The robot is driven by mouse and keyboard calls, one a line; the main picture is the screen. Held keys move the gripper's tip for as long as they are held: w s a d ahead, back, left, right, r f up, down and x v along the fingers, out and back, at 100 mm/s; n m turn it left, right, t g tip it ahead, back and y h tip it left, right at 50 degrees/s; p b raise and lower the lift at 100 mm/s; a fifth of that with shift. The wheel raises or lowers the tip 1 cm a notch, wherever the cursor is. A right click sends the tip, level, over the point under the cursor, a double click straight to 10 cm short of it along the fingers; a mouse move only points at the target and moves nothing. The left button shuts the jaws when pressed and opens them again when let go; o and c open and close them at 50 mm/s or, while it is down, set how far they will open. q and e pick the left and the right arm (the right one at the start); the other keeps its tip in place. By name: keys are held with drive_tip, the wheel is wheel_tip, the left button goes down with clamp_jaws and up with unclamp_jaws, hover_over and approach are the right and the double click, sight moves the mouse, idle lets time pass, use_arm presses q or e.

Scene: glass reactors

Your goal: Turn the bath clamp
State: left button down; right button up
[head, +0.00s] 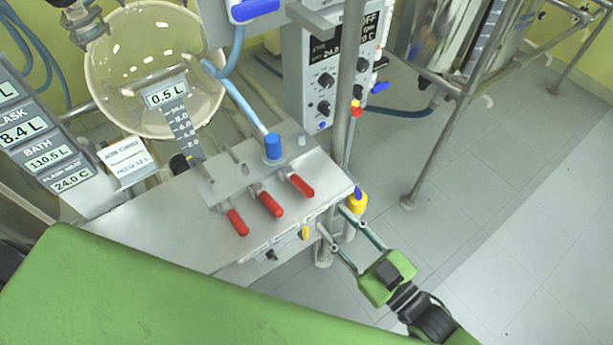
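I cannot tell for sure which part is the bath clamp. A yellow knob with a blue top (358,201) sits at the right corner of the metal bench (160,225), by the upright pole. A small yellow handle (305,232) is on the bench's front edge. My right gripper (334,219) reaches in from the lower right. Its two fingers are spread apart, with the tips at the bench's right corner, close to the pole and just left of the yellow knob. I see nothing held between them; contact is unclear. My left gripper is out of view.
Three red handles (269,204) and a blue-capped hose fitting (273,147) are on the bench top. A glass flask (150,60) hangs at the upper left, beside display panels (45,150). A control box (318,75) stands behind. The tiled floor at right is open.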

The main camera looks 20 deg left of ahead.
sight(292, 175)
drive_tip(key=p+x, duration=0.1)
drive_tip(key=x, duration=1.1)
clamp_jaws()
